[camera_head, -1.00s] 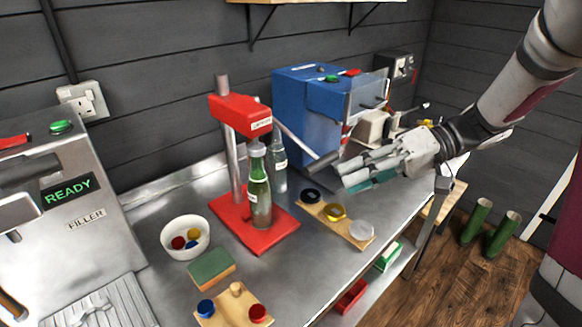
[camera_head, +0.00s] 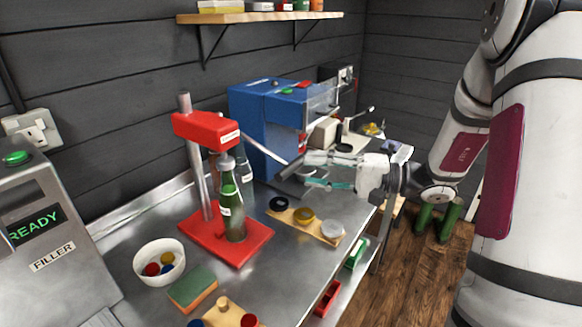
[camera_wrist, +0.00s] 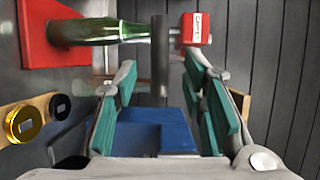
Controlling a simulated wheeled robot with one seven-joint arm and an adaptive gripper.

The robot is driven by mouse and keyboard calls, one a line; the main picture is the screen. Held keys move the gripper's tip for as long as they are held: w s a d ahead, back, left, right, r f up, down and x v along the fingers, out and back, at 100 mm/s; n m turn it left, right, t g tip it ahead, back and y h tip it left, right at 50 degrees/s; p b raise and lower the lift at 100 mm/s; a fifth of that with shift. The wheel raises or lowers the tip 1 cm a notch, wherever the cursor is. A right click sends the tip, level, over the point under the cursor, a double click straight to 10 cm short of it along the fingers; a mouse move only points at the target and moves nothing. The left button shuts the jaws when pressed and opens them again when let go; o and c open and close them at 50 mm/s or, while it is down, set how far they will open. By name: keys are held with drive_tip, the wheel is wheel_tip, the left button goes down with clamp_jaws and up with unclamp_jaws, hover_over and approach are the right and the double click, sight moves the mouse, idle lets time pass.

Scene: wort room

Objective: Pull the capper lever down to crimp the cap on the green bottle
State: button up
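The red capper (camera_head: 209,130) stands on its red base (camera_head: 255,245), with its head and lever up. The green bottle (camera_head: 233,212) stands upright on the base under the head, with a greyish top. The lever (camera_head: 265,148) slopes down to the right and ends in a dark grip (camera_head: 290,169). My gripper (camera_head: 312,170) is open at the grip's end. In the wrist view the dark grip (camera_wrist: 159,62) lies between the teal-padded fingers, with a gap on both sides. The capper head (camera_wrist: 195,29) and green bottle (camera_wrist: 112,31) show beyond it. I cannot tell the grip's exact depth between the fingers.
A blue machine (camera_head: 265,120) stands behind the lever. A clear bottle (camera_head: 246,172) is behind the green one. A wooden strip (camera_head: 318,231) with round lids lies below my gripper. A white bowl (camera_head: 160,262) and sponge (camera_head: 192,290) are left of the base.

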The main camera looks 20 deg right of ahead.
sight(296, 170)
drive_tip(key=x, duration=0.6)
clamp_jaws()
